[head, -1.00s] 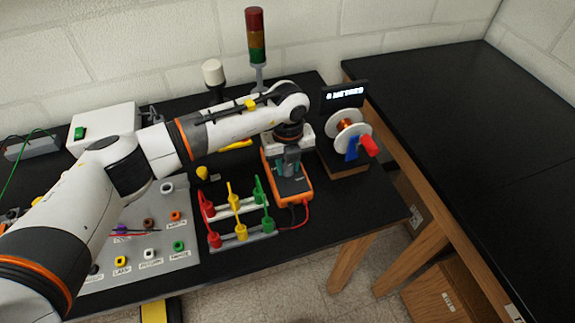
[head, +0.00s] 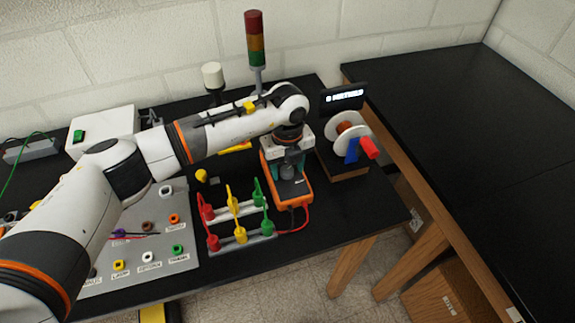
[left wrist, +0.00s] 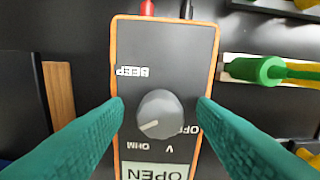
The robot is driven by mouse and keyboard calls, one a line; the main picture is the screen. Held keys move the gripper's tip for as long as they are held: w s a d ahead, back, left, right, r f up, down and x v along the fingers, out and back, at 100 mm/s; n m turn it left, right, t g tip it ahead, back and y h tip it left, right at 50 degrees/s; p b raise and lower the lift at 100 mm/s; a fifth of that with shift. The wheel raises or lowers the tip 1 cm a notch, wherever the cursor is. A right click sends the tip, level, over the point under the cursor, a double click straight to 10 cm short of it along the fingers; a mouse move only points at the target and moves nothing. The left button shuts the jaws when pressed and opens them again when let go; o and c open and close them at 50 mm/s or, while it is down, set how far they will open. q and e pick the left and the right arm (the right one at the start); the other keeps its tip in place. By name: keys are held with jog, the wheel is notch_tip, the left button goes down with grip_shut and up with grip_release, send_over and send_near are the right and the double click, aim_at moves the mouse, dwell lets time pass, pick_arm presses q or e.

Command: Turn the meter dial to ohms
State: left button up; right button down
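The orange-edged meter (head: 297,188) lies on the black bench; it fills the middle of the left wrist view (left wrist: 165,60). Its grey round dial (left wrist: 160,114) has a white pointer mark toward the lower left, near the OHM label. BEEP, OFF and V labels sit around it, and the display (left wrist: 157,172) reads OPEN. My left gripper (left wrist: 160,103) is open, with one teal finger on each side of the dial and visible gaps between. In the head view my left gripper (head: 288,168) is over the meter and partly hides its face. My right gripper is not in view.
A rack of red, yellow and green plugs (head: 240,213) stands just left of the meter. A spool stand (head: 350,140) is close on the right, with a small display behind. A signal tower (head: 255,40) stands behind. A connector panel (head: 150,225) lies left.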

aim_at(288, 171)
pick_arm(q)
jog(key=shift+r+b, duration=0.35)
jog(key=shift+r, duration=0.2)
notch_tip(288, 171, up, 11)
jog(key=b, duration=0.3)
jog(key=shift+f, duration=0.1)
